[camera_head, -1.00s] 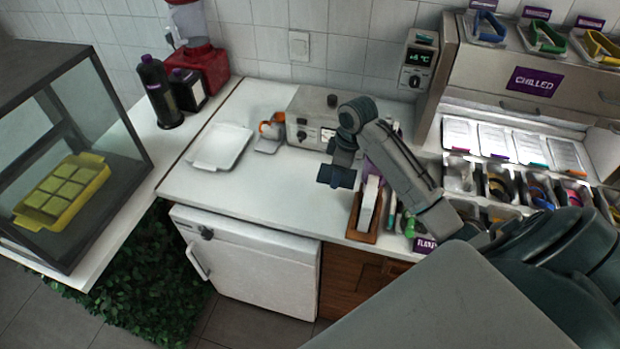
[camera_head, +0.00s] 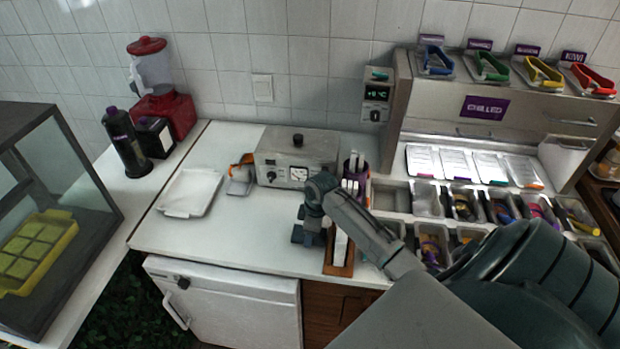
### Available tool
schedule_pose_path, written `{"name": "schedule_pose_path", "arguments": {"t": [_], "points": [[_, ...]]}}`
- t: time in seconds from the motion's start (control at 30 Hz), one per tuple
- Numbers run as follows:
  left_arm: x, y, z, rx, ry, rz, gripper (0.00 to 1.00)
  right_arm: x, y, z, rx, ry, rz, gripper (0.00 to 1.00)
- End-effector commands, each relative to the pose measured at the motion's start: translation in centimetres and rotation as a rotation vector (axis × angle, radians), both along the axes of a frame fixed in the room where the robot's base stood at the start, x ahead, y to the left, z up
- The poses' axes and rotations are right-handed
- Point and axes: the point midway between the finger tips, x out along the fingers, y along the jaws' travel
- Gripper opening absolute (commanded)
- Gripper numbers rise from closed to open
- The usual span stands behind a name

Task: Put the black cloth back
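No black cloth can be made out in the head view. My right arm comes in from the lower right and reaches over the white counter (camera_head: 225,240). My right gripper (camera_head: 306,236) is a small dark shape just left of a wooden holder (camera_head: 341,268) with white upright items in it. Its fingers are seen from behind and are too small to show whether they are open or hold anything. The arm hides part of the holder and the counter behind it. My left gripper is not in view.
A white tray (camera_head: 189,193) and a grey machine (camera_head: 295,157) stand on the counter. Behind the arm is a chilled topping station (camera_head: 480,135) with several bins. Dark bottles (camera_head: 126,145) and a red blender (camera_head: 165,112) stand at left. The counter's middle is clear.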

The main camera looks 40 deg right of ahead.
Motion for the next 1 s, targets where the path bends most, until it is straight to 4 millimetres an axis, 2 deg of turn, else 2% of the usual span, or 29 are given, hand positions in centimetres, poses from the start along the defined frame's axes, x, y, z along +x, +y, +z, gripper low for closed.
{"name": "schedule_pose_path", "arguments": {"t": [0.17, 0.2, 0.3, 0.57, 0.7, 0.87, 1.0], "points": [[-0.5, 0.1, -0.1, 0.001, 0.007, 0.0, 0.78, 0.0, 0.0, -0.2, 0.001, 0.001, 0.0, 0.31], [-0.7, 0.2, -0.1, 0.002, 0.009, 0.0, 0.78, 0.0, 0.0, -0.3, 0.0, 0.0, 0.0, 0.57], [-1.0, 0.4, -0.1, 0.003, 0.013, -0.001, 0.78, 0.0, 0.0, -0.2, 0.0, 0.0, 0.0, 0.77], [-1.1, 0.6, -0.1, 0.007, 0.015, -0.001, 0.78, 0.0, 0.0, -0.2, 0.0, 0.0, 0.0, 0.77], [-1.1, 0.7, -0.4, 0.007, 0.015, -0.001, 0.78, 0.0, -0.1, 0.5, -0.001, -0.002, 0.002, 0.77], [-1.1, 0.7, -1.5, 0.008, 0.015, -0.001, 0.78, -0.3, -0.4, 3.0, -0.003, -0.004, 0.002, 0.77], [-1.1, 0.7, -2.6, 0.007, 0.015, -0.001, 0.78, -0.6, -0.8, 6.1, -0.004, -0.006, 0.002, 0.77]]}}
